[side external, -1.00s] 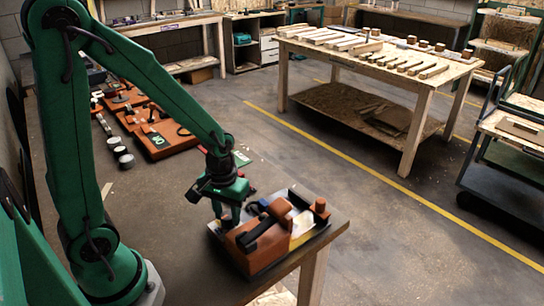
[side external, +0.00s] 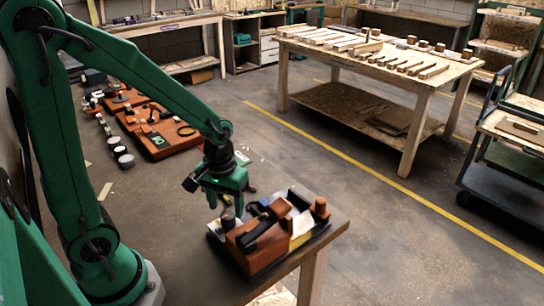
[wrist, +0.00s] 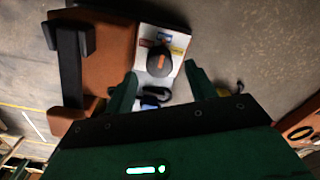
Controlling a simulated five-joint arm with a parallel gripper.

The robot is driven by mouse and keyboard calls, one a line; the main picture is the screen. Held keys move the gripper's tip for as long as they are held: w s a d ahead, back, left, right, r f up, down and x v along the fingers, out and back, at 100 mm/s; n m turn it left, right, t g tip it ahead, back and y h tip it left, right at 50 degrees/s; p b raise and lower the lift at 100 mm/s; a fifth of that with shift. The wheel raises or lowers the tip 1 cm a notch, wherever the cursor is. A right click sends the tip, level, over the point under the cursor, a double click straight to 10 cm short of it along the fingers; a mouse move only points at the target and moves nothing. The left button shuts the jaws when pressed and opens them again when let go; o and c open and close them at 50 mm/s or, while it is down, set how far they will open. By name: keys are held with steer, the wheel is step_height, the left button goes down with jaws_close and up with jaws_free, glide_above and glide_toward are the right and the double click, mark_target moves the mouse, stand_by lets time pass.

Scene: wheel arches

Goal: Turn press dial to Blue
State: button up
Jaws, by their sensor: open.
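The orange press (side external: 265,250) with black bars sits on a dark base at the bench's front corner; its orange body (wrist: 112,45) fills the upper left of the wrist view. The dark round dial (wrist: 160,62) with an orange mark sits on a white plate (wrist: 178,42). A blue label (wrist: 164,37) lies above the dial, with yellow and reddish labels beside it. I cannot tell which label the mark points at. My gripper (wrist: 160,80) is open and empty, its fingers either side of the dial in that view. In the side view my gripper (side external: 226,201) hangs just above the dial (side external: 228,221), apart from it.
Orange panels (side external: 160,133) with parts lie farther back on my bench, with several round pieces (side external: 119,155) beside them. The bench between is mostly clear. A wooden table (side external: 375,60) and a cart (side external: 505,150) stand across the floor.

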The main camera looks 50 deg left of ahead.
mark_target(227, 215)
steer(key=shift+r, duration=2.5)
steer(key=s+d+r+m+t, duration=0.1)
steer(key=s+r+m+t, duration=0.4)
steer(key=r, duration=0.6)
steer(key=shift+s+d, duration=0.2)
steer(key=shift+s, duration=0.2)
